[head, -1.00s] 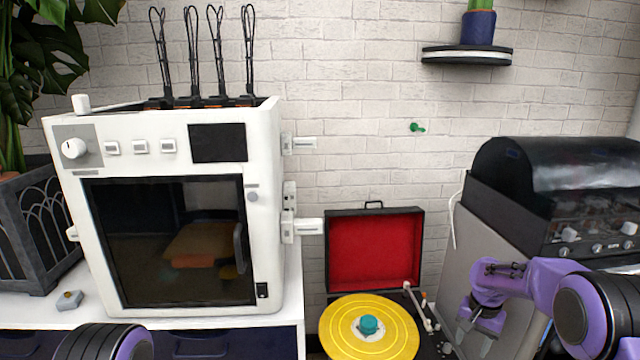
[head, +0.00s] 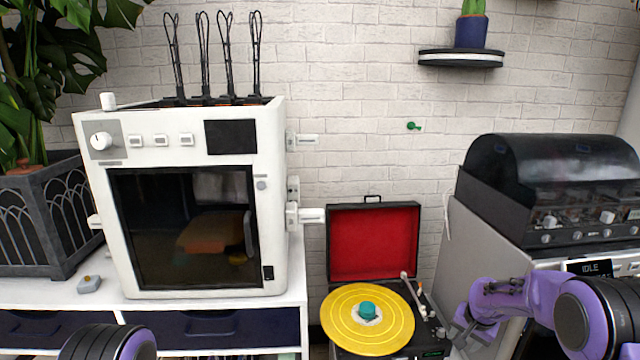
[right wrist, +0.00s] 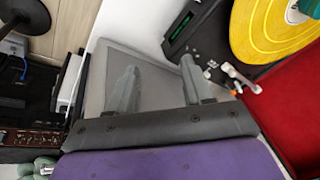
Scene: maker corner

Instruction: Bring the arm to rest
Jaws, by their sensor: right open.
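My right arm (head: 545,298) is purple and comes in from the lower right in the head view. Its gripper (head: 466,328) points down and left, just right of the record player and in front of the grey cabinet. In the right wrist view the two grey fingers of this gripper (right wrist: 158,75) stand apart with nothing between them. Of my left arm (head: 108,343), only a dark and purple rounded link shows at the bottom left; its gripper is out of view.
A record player (head: 432,332) with a yellow disc (head: 340,322) and open red lid (head: 372,243) stands close beside the right gripper. A white printer-like machine (head: 195,285) stands left on a white bench. A grey cabinet (head: 480,235) carries a dark-hooded machine (head: 560,160) at right.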

